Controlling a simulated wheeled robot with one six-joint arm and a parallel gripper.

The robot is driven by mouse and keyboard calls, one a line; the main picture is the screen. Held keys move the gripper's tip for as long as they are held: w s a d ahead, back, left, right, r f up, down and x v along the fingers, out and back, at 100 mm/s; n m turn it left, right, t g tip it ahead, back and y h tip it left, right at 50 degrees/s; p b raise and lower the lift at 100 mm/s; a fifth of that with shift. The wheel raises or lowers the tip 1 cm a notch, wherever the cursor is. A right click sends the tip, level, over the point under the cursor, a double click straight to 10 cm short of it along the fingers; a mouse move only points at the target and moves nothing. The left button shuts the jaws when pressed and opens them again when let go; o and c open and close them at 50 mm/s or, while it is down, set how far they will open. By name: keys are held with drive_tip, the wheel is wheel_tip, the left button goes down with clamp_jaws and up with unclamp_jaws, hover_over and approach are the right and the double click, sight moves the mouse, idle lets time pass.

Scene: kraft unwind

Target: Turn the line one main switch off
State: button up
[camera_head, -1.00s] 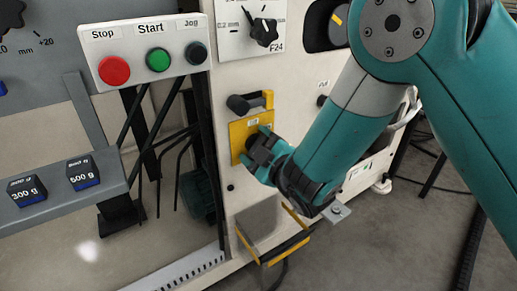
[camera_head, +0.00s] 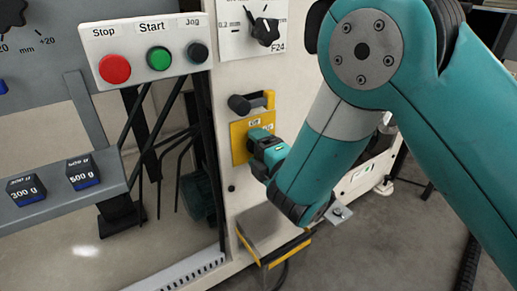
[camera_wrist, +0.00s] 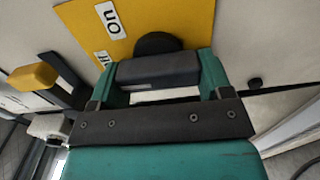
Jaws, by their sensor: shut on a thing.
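The main switch has a yellow plate (camera_head: 238,142) on the pale machine front, with a white label (camera_head: 254,122) near its top edge. In the wrist view the yellow plate (camera_wrist: 150,15) carries an "On" label (camera_wrist: 110,18) and a second, partly hidden label. A black switch handle (camera_wrist: 158,70) stands out from a round black base (camera_wrist: 157,42). My gripper (camera_wrist: 162,80) is shut on this handle, with one teal finger at each end of it. In the head view my gripper (camera_head: 262,148) hides the handle.
A black cylinder (camera_head: 240,104) with a yellow piece (camera_head: 268,99) juts out just above the plate. A Stop/Start/Jog button panel (camera_head: 145,48) is up to the left. A yellow-edged bracket (camera_head: 283,250) lies below. Floor is open at the right.

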drive_tip(key=shift+f, duration=0.1)
idle(0.4)
drive_tip(key=o, duration=0.9)
drive_tip(key=shift+d, duration=0.1)
